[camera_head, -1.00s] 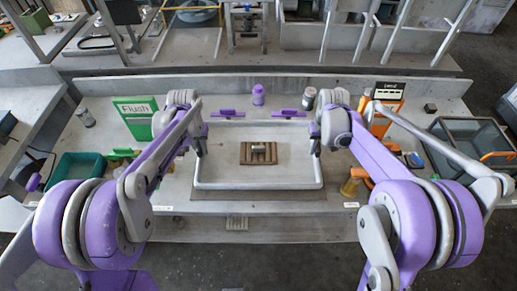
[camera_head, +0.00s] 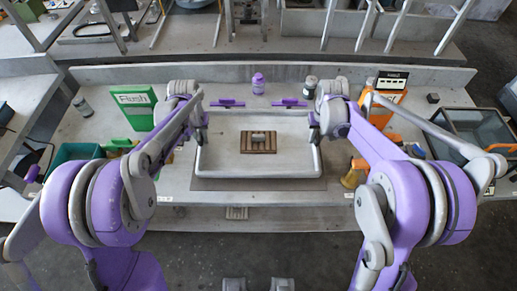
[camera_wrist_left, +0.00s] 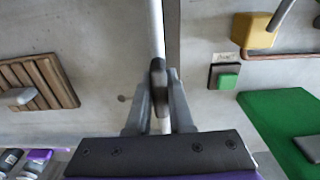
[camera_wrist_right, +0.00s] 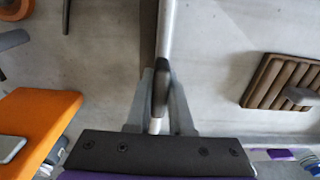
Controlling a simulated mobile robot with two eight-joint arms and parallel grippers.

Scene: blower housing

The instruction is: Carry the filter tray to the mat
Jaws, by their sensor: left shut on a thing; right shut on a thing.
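The filter tray (camera_head: 258,174), a wide rectangle with a pale tubular rim, is at the middle of the bench. A darker flat mat (camera_head: 262,185) shows along its front side; how far it extends under the tray is hidden. My left gripper (camera_head: 204,137) is shut on the tray's left rim, and the left wrist view shows the bar (camera_wrist_left: 156,30) between its fingers (camera_wrist_left: 157,90). My right gripper (camera_head: 314,137) is shut on the right rim, shown as a bar (camera_wrist_right: 168,25) in the right wrist view. Clearance beneath the tray cannot be told.
A brown slatted block (camera_head: 259,146) with a grey handle lies inside the rim. A green Flush sign (camera_head: 136,104) stands left, an orange box (camera_head: 384,107) right. A dark glass-topped bin (camera_head: 475,130) is far right.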

